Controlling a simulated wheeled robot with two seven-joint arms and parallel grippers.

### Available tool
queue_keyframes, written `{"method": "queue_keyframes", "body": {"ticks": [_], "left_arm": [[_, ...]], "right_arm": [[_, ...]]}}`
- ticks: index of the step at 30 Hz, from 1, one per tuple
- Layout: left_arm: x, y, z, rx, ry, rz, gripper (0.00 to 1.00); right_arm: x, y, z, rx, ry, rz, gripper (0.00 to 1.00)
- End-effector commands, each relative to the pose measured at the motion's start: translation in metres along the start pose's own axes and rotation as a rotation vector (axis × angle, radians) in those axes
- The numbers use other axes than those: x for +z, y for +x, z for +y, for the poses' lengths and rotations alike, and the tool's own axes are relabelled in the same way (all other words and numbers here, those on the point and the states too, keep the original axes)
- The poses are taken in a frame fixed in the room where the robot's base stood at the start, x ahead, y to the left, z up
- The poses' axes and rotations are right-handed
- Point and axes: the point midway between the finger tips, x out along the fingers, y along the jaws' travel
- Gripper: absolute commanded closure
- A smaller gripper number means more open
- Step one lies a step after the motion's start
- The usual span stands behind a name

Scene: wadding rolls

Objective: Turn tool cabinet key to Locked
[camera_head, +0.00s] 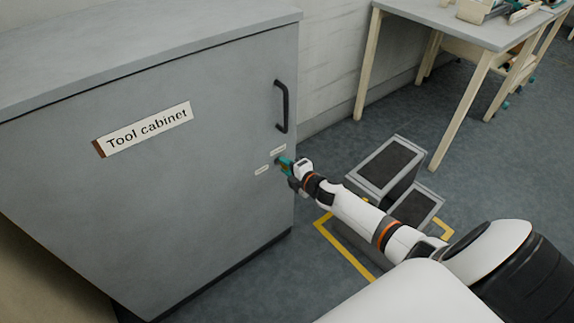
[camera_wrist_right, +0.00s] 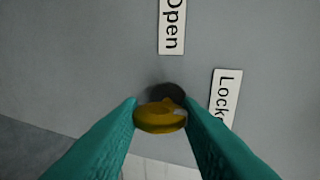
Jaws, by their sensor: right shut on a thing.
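The grey tool cabinet (camera_head: 170,200) stands at the left in the head view, with a "Tool cabinet" label (camera_head: 150,127) on its door. My right gripper (camera_head: 284,165) is at the lock on the door's right side, below the handle. In the right wrist view, its teal fingers (camera_wrist_right: 160,120) are shut on a yellow key (camera_wrist_right: 160,117), whose head lies between the fingertips in front of the dark round lock (camera_wrist_right: 166,93). An "Open" label (camera_wrist_right: 172,25) is above the lock and a "Locked" label (camera_wrist_right: 225,97), partly hidden, is to its right. My left gripper is not in view.
A black door handle (camera_head: 282,106) is above the lock. A grey step stool (camera_head: 398,190) with dark treads stands on the floor right of the cabinet, by yellow floor tape (camera_head: 345,254). A table (camera_head: 470,22) stands at the back right.

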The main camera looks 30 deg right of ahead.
Motion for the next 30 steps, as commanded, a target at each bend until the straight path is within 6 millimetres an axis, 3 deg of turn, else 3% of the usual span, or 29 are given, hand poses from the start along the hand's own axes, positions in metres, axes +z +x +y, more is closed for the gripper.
{"method": "queue_keyframes", "body": {"ticks": [18, 19, 22, 30], "left_arm": [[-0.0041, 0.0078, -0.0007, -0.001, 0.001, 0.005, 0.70], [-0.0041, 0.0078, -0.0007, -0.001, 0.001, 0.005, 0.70], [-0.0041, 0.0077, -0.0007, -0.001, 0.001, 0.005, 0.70], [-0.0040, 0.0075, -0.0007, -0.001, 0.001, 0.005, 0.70]], "right_arm": [[-0.0004, -0.0001, 0.0004, 0.000, 0.044, -0.011, 0.92], [-0.0004, -0.0001, 0.0004, 0.000, 0.043, -0.011, 0.66], [-0.0004, -0.0001, 0.0004, 0.000, 0.043, -0.011, 0.50], [-0.0003, -0.0003, 0.0004, 0.001, 0.042, -0.011, 0.47]]}}
